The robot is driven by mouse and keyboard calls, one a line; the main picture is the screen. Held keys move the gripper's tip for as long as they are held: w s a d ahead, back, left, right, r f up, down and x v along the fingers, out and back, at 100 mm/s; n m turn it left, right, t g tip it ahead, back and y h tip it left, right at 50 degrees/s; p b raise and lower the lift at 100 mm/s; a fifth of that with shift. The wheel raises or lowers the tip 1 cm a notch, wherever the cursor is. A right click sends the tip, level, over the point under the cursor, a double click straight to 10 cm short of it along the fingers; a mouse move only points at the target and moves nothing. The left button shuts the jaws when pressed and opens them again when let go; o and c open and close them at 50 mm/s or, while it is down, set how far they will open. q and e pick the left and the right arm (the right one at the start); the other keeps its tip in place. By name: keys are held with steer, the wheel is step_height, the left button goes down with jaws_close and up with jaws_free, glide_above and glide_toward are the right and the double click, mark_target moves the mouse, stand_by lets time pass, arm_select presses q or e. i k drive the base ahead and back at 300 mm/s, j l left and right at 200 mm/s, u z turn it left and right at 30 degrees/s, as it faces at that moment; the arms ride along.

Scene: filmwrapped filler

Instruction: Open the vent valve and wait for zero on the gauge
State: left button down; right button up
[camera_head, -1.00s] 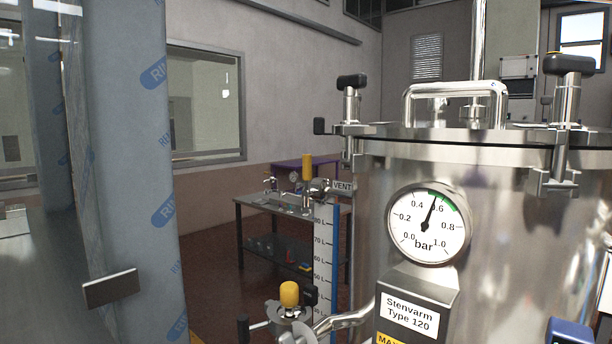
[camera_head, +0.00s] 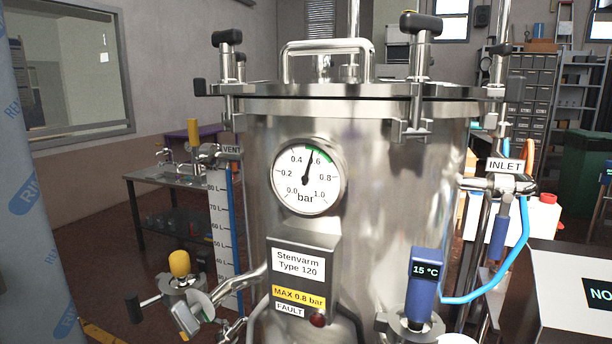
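The steel tank (camera_head: 385,220) stands in the middle with its lid clamped down. Its round pressure gauge (camera_head: 308,178) faces me. The needle points a little past 0.5 bar, at the start of the green band. The vent valve (camera_head: 205,153) is on the tank's left side, beside a VENT label (camera_head: 231,150). Its yellow handle (camera_head: 193,132) stands upright, across the roughly level pipe. Neither of my grippers shows in the view.
A yellow-capped fitting (camera_head: 179,263) sits low on the left, near a black handle (camera_head: 133,308). The INLET valve (camera_head: 497,183) with a blue hose (camera_head: 520,250) is on the right. A film-wrapped column (camera_head: 35,200) stands at the left edge. A bench (camera_head: 165,178) stands behind.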

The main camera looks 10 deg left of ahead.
mark_target(193, 129)
steer(key=j+u, duration=0.1)
steer(key=u, duration=0.3)
steer(key=i+j+u, duration=0.1)
steer(key=u, duration=0.35)
steer(key=i+u, duration=0.1)
steer(key=u, duration=0.3)
steer(key=i+u, duration=0.1)
steer(key=u, duration=0.35)
steer(key=i+u, duration=0.1)
steer(key=u, duration=0.3)
